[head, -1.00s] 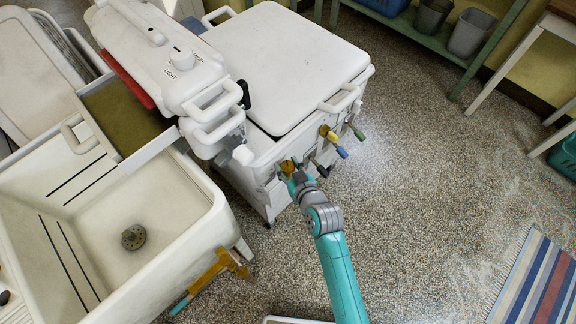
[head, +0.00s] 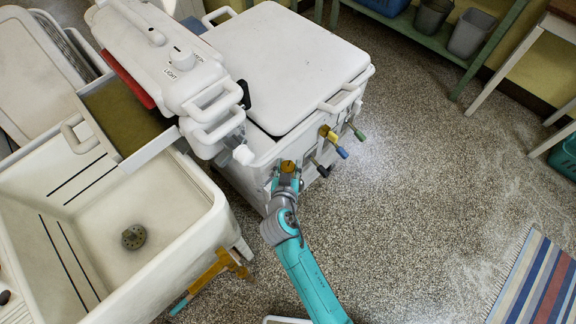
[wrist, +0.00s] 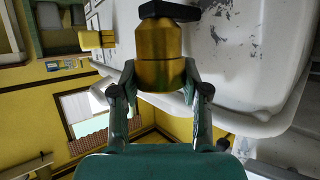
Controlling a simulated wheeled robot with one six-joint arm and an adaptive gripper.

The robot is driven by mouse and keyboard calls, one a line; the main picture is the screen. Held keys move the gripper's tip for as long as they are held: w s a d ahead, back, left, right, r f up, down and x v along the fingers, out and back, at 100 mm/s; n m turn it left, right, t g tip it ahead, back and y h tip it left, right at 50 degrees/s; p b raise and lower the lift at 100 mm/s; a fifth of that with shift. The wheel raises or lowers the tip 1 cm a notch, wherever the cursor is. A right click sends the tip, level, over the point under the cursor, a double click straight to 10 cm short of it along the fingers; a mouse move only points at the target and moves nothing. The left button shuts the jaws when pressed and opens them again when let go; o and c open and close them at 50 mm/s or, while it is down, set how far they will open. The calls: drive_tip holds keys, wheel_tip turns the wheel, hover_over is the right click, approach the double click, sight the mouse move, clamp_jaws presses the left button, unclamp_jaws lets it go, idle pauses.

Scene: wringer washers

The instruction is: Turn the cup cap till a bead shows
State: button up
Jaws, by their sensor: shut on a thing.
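The brass cup cap (head: 288,166) is on the front side of the white washer (head: 280,60), near its left corner. It fills the upper middle of the wrist view as a brass cylinder (wrist: 158,45) with a black piece across its far end. My gripper (head: 285,180) is at the cap, and in the wrist view its two teal fingers (wrist: 158,78) close on the near brass part from both sides. I cannot make out a bead on the cap.
Blue, yellow, green and black handled fittings (head: 335,145) stick out of the washer to the right of the cap. A white sink (head: 110,230) with a brass fitting (head: 230,262) stands at the left. The speckled floor at the right is open, with a striped rug (head: 535,285).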

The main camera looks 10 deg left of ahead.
drive_tip(key=shift+f+m+g+h, duration=0.1)
drive_tip(key=shift+m+g+h, duration=0.4)
drive_tip(key=shift+m+h, duration=1.95)
drive_tip(key=shift+h, duration=0.35)
drive_tip(key=o, duration=1.1)
drive_tip(key=shift+o, duration=0.2)
drive_tip(key=v, duration=0.8)
